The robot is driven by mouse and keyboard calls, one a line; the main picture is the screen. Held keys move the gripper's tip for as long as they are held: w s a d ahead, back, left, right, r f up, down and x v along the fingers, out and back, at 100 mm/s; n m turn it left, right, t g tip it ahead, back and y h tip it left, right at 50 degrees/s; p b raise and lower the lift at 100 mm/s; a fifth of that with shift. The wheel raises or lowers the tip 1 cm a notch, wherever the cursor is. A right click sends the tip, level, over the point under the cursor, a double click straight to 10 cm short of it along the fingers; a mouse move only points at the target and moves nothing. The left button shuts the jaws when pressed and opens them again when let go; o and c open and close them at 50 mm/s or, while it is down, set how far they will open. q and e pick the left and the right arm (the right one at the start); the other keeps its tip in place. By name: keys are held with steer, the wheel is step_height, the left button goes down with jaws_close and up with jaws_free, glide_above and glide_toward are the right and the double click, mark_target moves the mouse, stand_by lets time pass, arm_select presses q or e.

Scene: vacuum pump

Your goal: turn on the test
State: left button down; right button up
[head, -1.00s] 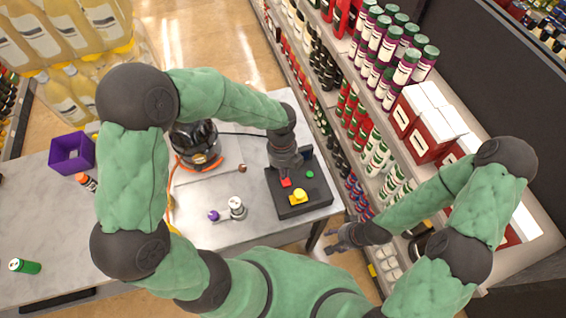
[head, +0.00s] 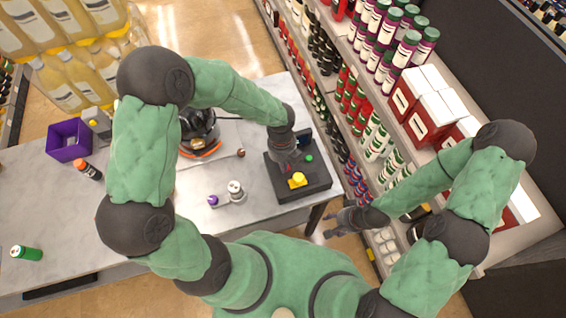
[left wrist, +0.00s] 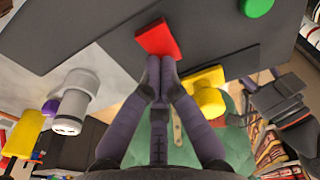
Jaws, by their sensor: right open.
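A dark control box (head: 318,188) sits on the right end of the grey counter. It has a green button (head: 309,158) and a yellow knob (head: 298,180). My left gripper (head: 289,167) is over the box. In the left wrist view its fingers (left wrist: 162,66) are together, with nothing between them, and the tips are at the near edge of the red switch. I cannot tell whether they touch. My right gripper (head: 338,220) is open and empty beyond the counter's right edge.
A pump with orange trim (head: 202,150) is further back. A purple bin (head: 69,139) and a green can (head: 26,253) are at left. Stocked shelves (head: 385,165) run along the right.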

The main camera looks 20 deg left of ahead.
arm_select(q)
steer(key=shift+s+d+f, duration=0.1)
steer(key=shift+s+f, duration=0.3)
steer(key=shift+f, duration=0.05)
steer(key=shift+w+a+r, duration=0.2)
steer(key=shift+w, duration=0.2)
steer(key=shift+w+a, duration=0.2)
steer(key=shift+w, duration=0.05)
